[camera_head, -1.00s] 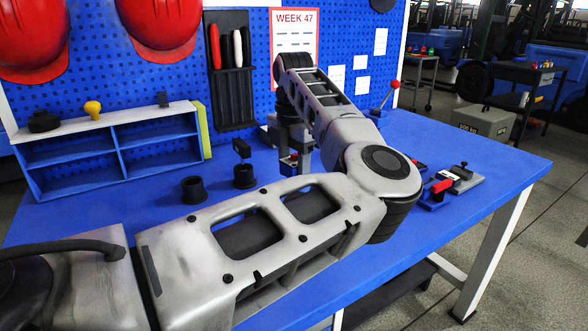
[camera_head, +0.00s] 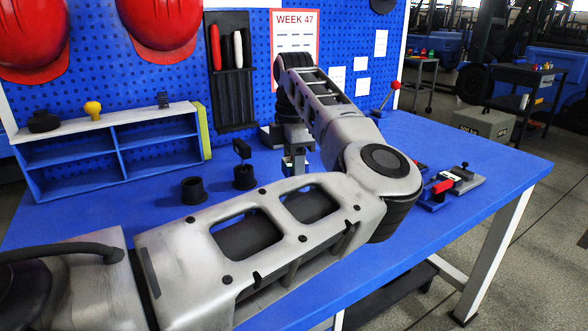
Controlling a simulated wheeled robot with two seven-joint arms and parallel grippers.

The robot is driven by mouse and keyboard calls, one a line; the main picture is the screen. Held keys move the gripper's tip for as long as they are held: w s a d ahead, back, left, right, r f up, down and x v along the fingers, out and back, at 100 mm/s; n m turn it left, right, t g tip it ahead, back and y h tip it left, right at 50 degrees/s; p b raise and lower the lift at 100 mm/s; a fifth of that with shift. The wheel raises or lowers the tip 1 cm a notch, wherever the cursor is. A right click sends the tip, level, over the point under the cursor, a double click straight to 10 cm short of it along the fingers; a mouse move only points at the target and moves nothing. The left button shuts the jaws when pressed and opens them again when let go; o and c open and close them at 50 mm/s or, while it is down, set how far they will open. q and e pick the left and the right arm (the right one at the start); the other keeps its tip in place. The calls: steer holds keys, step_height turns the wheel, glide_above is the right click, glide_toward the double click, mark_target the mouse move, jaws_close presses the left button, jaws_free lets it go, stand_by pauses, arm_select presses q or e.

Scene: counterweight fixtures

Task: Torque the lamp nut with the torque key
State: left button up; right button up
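My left arm comes in from the left and crosses the bench. Its gripper (camera_head: 296,172) points down near the back middle of the bench, partly hidden by the arm. I cannot tell whether its fingers are open or shut. A black T-shaped tool, perhaps the torque key (camera_head: 242,148), stands upright in a black round holder (camera_head: 244,180) left of the gripper and apart from it. A similar holder (camera_head: 193,190) beside it looks empty. I cannot make out the lamp nut; the arm hides part of the bench. My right gripper is not in view.
A blue shelf (camera_head: 110,160) stands at the back left. A red-knobbed lever (camera_head: 395,86) rises behind my arm. A clamp fixture with a red handle (camera_head: 441,187) sits at the right. The blue bench (camera_head: 490,160) is clear toward its right corner.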

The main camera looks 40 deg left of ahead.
arm_select(q)
steer(key=shift+r, duration=0.15)
steer(key=shift+r+p, duration=1.35)
steer(key=shift+r, duration=0.6)
steer(key=shift+r+p, duration=1.05)
steer(key=shift+r, duration=0.5)
steer(key=shift+a, duration=0.1)
